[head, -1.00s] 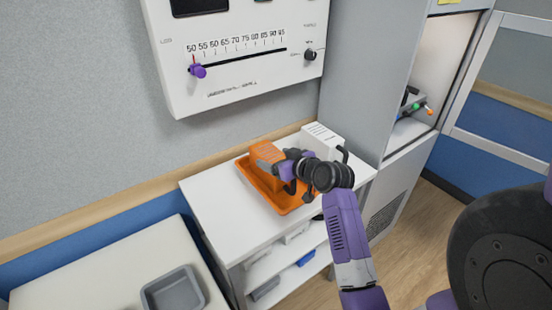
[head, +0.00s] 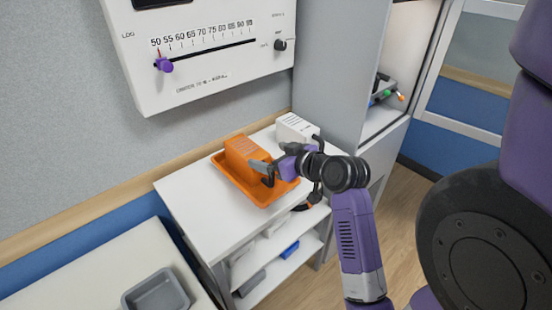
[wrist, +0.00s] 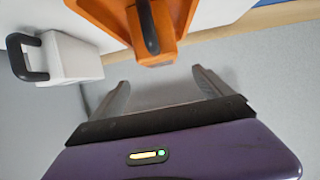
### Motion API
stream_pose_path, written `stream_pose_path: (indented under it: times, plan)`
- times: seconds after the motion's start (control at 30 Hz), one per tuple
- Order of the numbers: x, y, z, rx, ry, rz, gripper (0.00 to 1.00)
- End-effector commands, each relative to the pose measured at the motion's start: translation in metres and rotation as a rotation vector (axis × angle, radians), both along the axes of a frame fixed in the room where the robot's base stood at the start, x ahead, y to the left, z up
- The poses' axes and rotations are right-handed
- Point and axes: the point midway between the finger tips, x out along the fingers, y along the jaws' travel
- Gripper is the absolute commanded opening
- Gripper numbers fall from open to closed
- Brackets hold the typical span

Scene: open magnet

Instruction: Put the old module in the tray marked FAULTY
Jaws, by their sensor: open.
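An orange module (head: 241,151) with a dark handle stands in the orange tray (head: 259,197) on the white shelf unit. No FAULTY marking is legible on the tray. The wrist view shows the module (wrist: 164,47) with its handle facing me, just beyond the fingertips, and part of the tray (wrist: 98,17). My gripper (head: 270,172) is open at the module's right side; in the wrist view its two fingers (wrist: 160,82) are apart with nothing between them. A white module (head: 293,128) with a dark handle stands behind the tray; the wrist view shows it (wrist: 72,58) at left.
The white top (head: 190,190) has free room left of the tray. A grey bin (head: 157,292) sits on the lower-left table. A wall panel (head: 210,50) with a scale and slider hangs above. A tall grey cabinet (head: 335,70) stands behind at right.

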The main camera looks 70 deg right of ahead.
Motion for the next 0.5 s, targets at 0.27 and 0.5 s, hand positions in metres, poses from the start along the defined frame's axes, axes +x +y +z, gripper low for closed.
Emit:
stream_pose_path:
  times: [0.27, 0.5]
  plan:
    - [-0.016, 0.010, 0.008, 0.000, 0.000, 0.001, 0.90]
    - [-0.010, 0.031, -0.008, 0.016, 0.001, 0.009, 0.90]
